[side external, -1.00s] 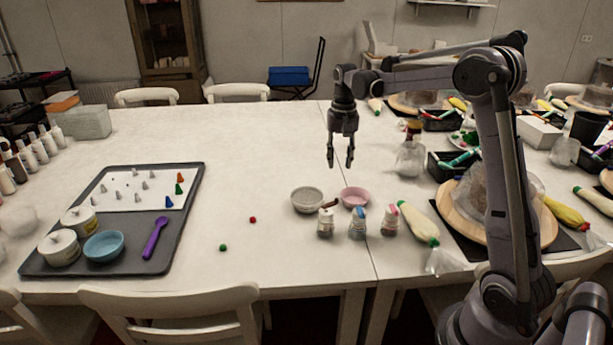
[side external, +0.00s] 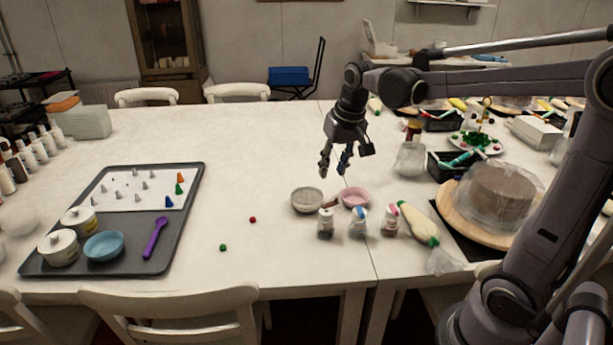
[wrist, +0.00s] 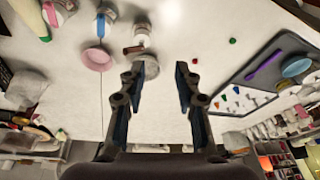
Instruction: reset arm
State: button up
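My gripper (side external: 335,172) hangs in the air above the white table (side external: 290,150), behind the small bowls. In the wrist view my gripper (wrist: 159,68) has its two fingers spread apart with nothing between them. A grey bowl (side external: 307,199) and a pink bowl (side external: 355,197) stand on the table just in front of and below it. In the wrist view the pink bowl (wrist: 97,58) lies left of the fingers, and the left finger partly covers the grey bowl (wrist: 150,68).
Small jars (side external: 325,226) and a piping bag (side external: 418,223) stand near the bowls. A red ball (side external: 252,220) and a green ball (side external: 223,247) lie left. A dark tray (side external: 190,190) is at left; a covered cake (side external: 497,195) on a turntable is at right. The table's middle is clear.

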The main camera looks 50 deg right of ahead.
jog(key=s+a+f+n+t, duration=0.4)
jog(key=s+a+n, duration=0.1)
jog(key=s+a, duration=0.5)
jog(key=shift+s+a+n+y, duration=0.2)
jog(key=shift+s+n+y, duration=0.15)
jog(key=shift+s, duration=0.2)
jog(key=shift+c, duration=0.3)
